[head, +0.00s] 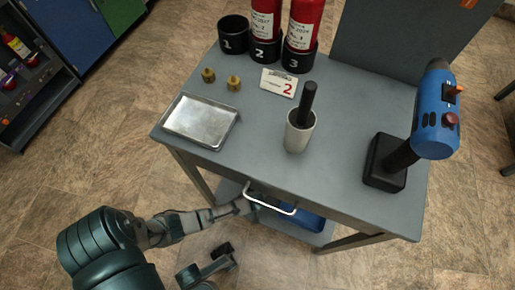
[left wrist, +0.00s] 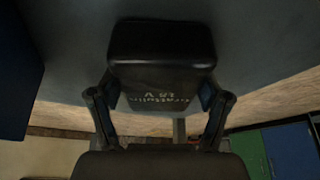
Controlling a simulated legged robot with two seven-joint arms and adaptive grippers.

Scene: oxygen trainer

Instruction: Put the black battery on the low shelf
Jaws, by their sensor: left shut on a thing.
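In the head view my left gripper (head: 243,206) reaches to the table's front edge beside the white handle; the battery is hidden there. The low shelf (head: 318,239) shows partly beneath the tabletop. A large grey surface is close to the battery in the left wrist view; I cannot tell whether they touch.
A blue object (head: 302,219) lies on the low shelf. The white handle (head: 270,197) projects at the table front. On the tabletop (head: 255,145) are a metal tray (head: 201,120), a cup (head: 299,135) with a black-handled tool, a blue drill (head: 434,115), brass fittings and red cylinders.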

